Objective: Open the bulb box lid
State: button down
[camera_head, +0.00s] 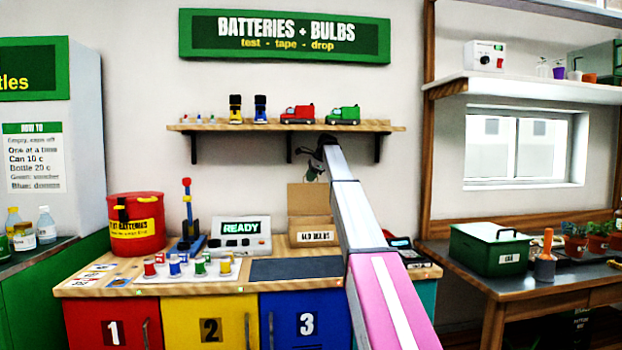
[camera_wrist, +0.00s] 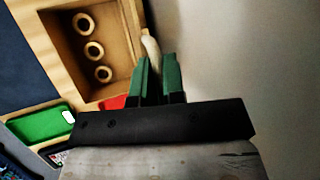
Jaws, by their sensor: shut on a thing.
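The bulb box (camera_head: 314,236) is a cardboard box with a white label, standing at the back of the counter. Its lid (camera_head: 302,198) stands raised, roughly upright, at the rear of the box. In the wrist view the box (camera_wrist: 121,50) is open, with several pale rings visible inside. My gripper (camera_head: 316,168) is at the top of the raised lid. In the wrist view its green fingers (camera_wrist: 157,72) are closed around a pale, narrow piece (camera_wrist: 151,46) beside the box, which looks like the lid's edge or tab. Most of the lid is hard to make out there.
A shelf (camera_head: 286,128) with toy trucks and batteries is just above my gripper. A READY tester (camera_head: 240,237) stands left of the box, and a red bin (camera_head: 137,224) farther left. A dark mat (camera_head: 296,268) lies clear in front of the box.

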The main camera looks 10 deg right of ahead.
jog(key=shift+a, duration=0.25)
jog(key=c, duration=1.3)
grip_release()
jog(key=shift+o, duration=0.3)
jog(key=shift+s, duration=0.2)
jog(key=s+f+t, duration=0.2)
jog(key=s+f, duration=0.3)
jog(key=s, duration=0.8)
jog(key=s+f+n+t+y, duration=0.1)
jog(key=s+f+t, duration=0.25)
jog(key=f, duration=0.35)
jog(key=s+f+n+t, duration=0.2)
jog(key=f+t, duration=0.3)
jog(key=f, duration=0.1)
jog(key=v, duration=0.6)
jog(key=shift+s+d, duration=0.25)
jog(key=shift+d, duration=0.15)
